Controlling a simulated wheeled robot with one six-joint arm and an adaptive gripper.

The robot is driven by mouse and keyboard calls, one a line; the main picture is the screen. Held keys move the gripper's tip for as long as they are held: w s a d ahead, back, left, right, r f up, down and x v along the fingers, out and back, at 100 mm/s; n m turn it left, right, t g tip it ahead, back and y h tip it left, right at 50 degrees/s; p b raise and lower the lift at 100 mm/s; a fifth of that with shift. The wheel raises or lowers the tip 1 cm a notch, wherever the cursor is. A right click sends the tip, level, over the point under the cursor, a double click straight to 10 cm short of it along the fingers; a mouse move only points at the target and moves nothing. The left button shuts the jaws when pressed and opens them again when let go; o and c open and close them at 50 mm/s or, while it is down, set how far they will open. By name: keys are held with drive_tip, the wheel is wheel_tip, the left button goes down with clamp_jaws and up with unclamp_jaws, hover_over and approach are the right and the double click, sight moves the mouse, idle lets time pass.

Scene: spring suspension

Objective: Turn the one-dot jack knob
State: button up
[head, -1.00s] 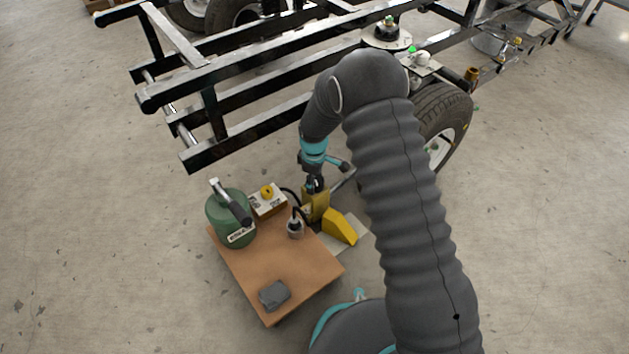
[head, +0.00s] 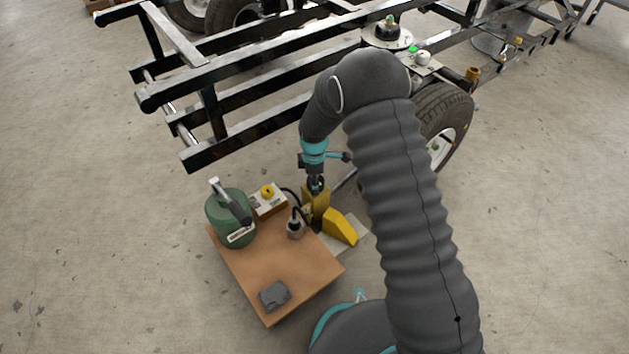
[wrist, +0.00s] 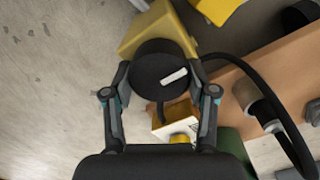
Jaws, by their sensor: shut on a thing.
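The jack knob (wrist: 155,66) is a round black knob with a white bar mark on its top, seen in the wrist view. It sits on a yellow jack body (wrist: 153,27), which also shows in the head view (head: 317,206). My gripper (head: 316,188) points down over this jack. In the wrist view its two fingers (wrist: 160,74) are shut on the knob from both sides. The white mark lies tilted, its right end higher. In the head view my gripper hides most of the knob. I cannot make out any dot on it.
A brown board (head: 275,265) beside the jack carries a green canister (head: 222,214), a box with a yellow button (head: 267,200), a grey metal cylinder (head: 295,228) and a grey block (head: 274,295). A yellow wedge (head: 340,228) stands close right. The black frame (head: 230,88) and wheel (head: 447,125) lie behind.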

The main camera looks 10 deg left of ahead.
drive_tip(key=shift+s, duration=0.15)
drive_tip(key=o, duration=1.2)
drive_tip(key=shift+c, duration=0.2)
drive_tip(key=shift+r, duration=0.35)
wheel_tip(320, 180, up, 11)
drive_tip(key=shift+r, duration=0.15)
